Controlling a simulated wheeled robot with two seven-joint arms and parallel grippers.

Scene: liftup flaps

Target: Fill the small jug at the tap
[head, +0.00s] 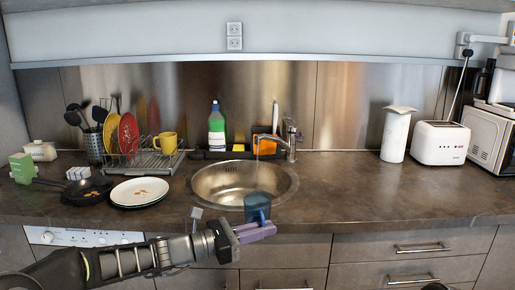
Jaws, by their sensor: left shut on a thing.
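The small jug (257,205) is blue and looks upright. It overlaps the front right rim of the sink in the picture. My left gripper (262,228) comes in from the left, in front of the counter edge, and is shut on the jug near its lower part. The metal tap (290,145) stands behind the sink at its right, with its spout pointing left over the basin. The jug is nearer to me than the spout and well apart from it. Whether water runs, and the inside of the jug, I cannot tell. My right gripper is not in view.
The round steel sink (215,185) is set in the dark counter (350,195). Plates (139,192), a pan and a dish rack are at left.

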